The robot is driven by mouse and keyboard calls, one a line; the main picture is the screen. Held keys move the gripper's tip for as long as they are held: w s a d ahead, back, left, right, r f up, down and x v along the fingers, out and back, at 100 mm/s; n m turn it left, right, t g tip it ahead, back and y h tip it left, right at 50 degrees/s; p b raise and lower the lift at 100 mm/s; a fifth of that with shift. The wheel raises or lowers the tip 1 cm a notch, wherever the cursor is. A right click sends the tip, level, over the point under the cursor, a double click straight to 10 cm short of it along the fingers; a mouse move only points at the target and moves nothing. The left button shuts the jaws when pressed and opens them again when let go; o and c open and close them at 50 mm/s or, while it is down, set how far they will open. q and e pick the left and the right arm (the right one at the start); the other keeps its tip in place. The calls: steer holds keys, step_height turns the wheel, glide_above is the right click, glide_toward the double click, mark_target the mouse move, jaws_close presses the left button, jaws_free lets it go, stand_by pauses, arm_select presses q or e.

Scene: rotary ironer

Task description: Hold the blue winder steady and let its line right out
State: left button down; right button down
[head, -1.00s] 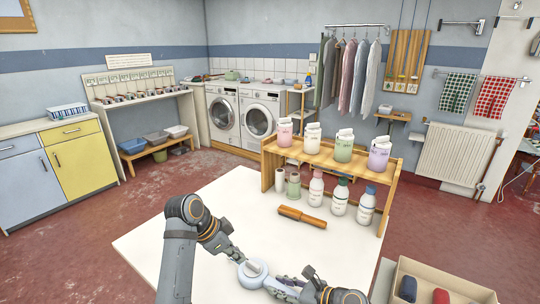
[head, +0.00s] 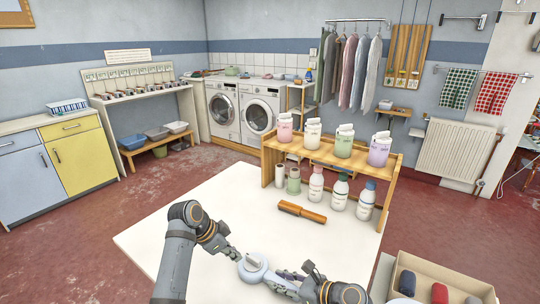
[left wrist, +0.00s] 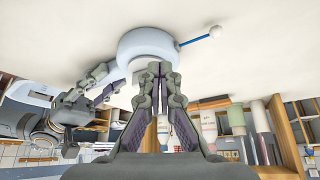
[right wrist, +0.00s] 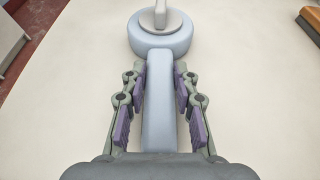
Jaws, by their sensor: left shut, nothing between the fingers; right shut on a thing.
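The pale blue winder (head: 254,271) is a round drum above the white table, with a flat straight handle (right wrist: 159,110). A light grey piece (right wrist: 161,15) stands on top of the drum. My right gripper (head: 284,285) is shut on the handle, one finger on each side. In the left wrist view the drum (left wrist: 148,42) shows a short blue line (left wrist: 195,41) with a white ball (left wrist: 215,31) at its end. My left gripper (left wrist: 158,68) is shut and empty, its tips close by the drum; I cannot tell whether they touch.
The white table (head: 180,230) is bare around the winder. A brown wooden roller-like piece (head: 302,212) lies beyond it, before a wooden shelf (head: 391,185) with several bottles. A cardboard box (head: 455,290) with rolled cloths stands at the lower right.

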arm_select(q)
steer(key=shift+f, duration=0.35)
steer(key=shift+d, duration=0.6)
stand_by(0.7)
steer(key=shift+s, duration=0.2)
steer(key=shift+s+d, duration=0.2)
steer(key=shift+s, duration=0.25)
steer(key=shift+s+d, duration=0.2)
steer(key=shift+s, duration=0.1)
steer(key=shift+s+d, duration=0.2)
stand_by(0.4)
